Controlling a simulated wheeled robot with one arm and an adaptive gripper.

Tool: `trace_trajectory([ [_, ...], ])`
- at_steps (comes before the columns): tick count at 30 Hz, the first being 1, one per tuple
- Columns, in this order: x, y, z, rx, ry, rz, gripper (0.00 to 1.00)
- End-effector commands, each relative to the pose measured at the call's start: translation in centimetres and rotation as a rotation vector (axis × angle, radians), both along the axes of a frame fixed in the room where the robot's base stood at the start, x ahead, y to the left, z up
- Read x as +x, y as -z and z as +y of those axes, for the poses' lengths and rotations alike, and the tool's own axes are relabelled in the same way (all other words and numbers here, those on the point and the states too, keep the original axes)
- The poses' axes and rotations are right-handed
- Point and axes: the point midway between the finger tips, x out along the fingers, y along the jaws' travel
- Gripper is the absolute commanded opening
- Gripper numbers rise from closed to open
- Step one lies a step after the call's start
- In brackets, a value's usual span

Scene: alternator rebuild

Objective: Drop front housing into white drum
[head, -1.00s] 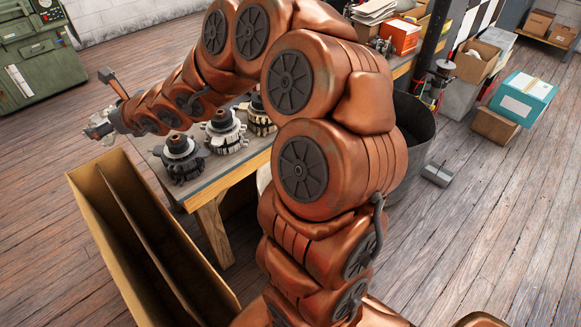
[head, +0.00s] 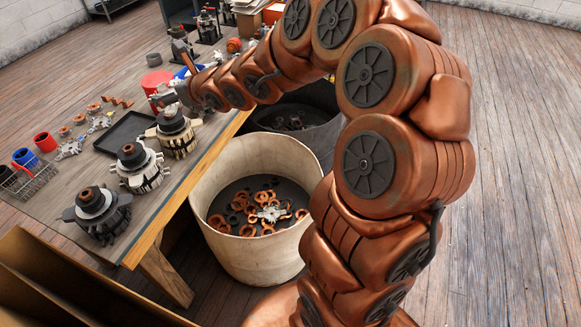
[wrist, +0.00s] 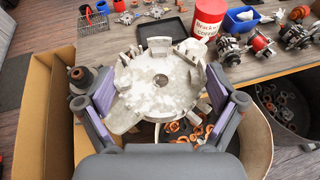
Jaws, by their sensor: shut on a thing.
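In the head view my gripper (head: 168,96) is at the far end of the arm, small and over the workbench side; I cannot make out the housing clearly there. The white drum (head: 250,262) stands on the floor beside the bench, open-topped, with copper rings, dark rings and a silver part inside. In the wrist view its rim (wrist: 259,133) shows below and right of the housing, which hides part of the drum.
The workbench (head: 190,180) carries several alternator assemblies near its edge, a black tray (head: 125,132) and a red can (wrist: 208,17). A dark drum (head: 318,133) stands behind the white one. A cardboard box (head: 60,285) is at lower left. Floor at right is clear.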

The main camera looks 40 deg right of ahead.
Motion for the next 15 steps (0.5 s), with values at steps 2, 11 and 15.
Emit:
trace_trajectory([
  [2, 0.3, 2.2, -0.6, 0.003, 0.004, -0.001, 0.41],
  [11, 1.4, 9.3, -3.9, 0.013, 0.031, -0.008, 0.41],
  [15, 1.9, 12.4, -5.8, 0.017, 0.048, -0.015, 0.41],
])
